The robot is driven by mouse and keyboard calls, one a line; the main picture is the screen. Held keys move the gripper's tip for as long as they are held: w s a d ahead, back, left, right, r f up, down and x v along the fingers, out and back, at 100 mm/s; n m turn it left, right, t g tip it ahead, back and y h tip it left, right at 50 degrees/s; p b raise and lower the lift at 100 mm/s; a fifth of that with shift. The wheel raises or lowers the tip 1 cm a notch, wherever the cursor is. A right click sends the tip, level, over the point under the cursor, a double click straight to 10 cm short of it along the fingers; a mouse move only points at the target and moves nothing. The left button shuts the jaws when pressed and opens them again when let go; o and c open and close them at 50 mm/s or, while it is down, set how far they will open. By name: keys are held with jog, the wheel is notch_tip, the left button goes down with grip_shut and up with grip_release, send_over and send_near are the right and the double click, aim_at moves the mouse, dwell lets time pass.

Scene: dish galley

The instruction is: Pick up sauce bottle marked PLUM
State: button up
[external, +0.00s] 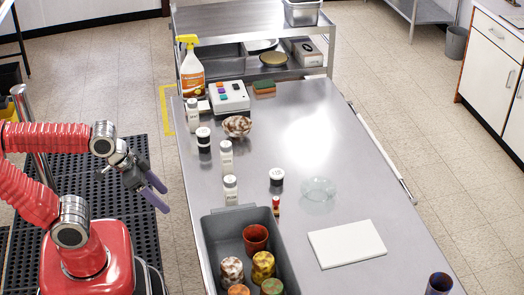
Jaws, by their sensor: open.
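Several white bottles with dark print stand upright along the left side of the steel table (300,125). The nearest white bottle (230,188) stands just behind the grey bin; its small label seems to read PLUM, but I cannot be sure. Another white bottle (226,155) stands behind it, its label too small to read. A black-and-white container (203,139) and one more white bottle (192,108) stand farther back. My gripper (163,199) is open and empty, left of the table's edge, apart from all the bottles. Its purple fingers point down and to the right.
A grey bin (208,238) with several cups fills the near left of the table. A spray bottle (191,70) is at the back.

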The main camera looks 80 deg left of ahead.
jog(key=w+d+r+n+t+h, duration=0.1)
jog(key=w+d+r+t, duration=0.15)
jog(key=w+d, duration=0.4)
jog(key=w+d+r+n+t+h, duration=0.15)
jog(key=w+d+t, duration=0.25)
jog(key=w, duration=0.5)
jog(key=n+g+y, duration=0.3)
jog(key=n+y, duration=0.4)
jog(key=y, duration=0.5)
send_near(226, 184)
jog(key=v, duration=0.3)
jog(key=shift+s+d+f+m, duration=0.1)
jog(key=shift+s+d+m, duration=0.05)
jog(key=shift+d+m, duration=0.1)
jog(key=shift+x, duration=4.3)
